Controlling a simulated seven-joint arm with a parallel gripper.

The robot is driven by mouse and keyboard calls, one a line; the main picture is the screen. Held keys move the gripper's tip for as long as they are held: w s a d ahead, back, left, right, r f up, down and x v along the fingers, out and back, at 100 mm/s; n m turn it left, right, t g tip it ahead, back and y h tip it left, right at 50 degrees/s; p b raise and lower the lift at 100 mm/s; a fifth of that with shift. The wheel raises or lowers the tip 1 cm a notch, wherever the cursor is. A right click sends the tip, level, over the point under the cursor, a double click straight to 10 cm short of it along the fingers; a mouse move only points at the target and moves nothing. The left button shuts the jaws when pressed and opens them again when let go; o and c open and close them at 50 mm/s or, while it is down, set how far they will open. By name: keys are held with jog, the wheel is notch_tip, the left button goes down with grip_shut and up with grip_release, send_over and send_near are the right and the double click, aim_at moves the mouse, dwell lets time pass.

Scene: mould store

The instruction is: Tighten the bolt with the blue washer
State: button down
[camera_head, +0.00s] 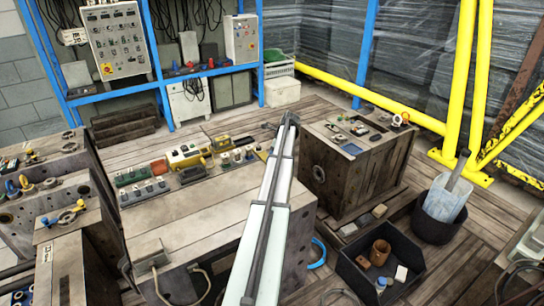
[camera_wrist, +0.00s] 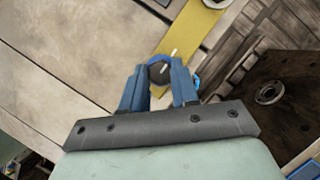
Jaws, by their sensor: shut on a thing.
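In the wrist view, the dark round head of the bolt (camera_wrist: 157,75) sits between the two blue fingers of my gripper (camera_wrist: 158,80), which is shut on it. The blue washer (camera_wrist: 158,58) shows as an arc around the far side of the bolt head. A short white mark lies on the head, and another is just beyond the washer. The two look roughly in line. A yellow strip (camera_wrist: 190,30) lies beneath and beyond the bolt. In the head view my arm reaches up the middle, and I cannot make out the bolt or fingertips there.
A large pale mould block (camera_head: 190,225) fills the centre, with several small parts along its back edge. A brown block (camera_head: 350,165) stands close right of my arm. A black crate (camera_head: 375,285) and a dark bucket (camera_head: 440,220) stand on the floor at right.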

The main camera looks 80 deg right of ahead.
jog(key=shift+w+d+r, duration=0.1)
jog(key=shift+r, duration=0.1)
jog(key=c, duration=0.8)
grip_release()
jog(key=shift+f, duration=0.1)
jog(key=shift+c, duration=0.2)
jog(key=v, duration=1.4)
jog(key=shift+f, duration=0.15)
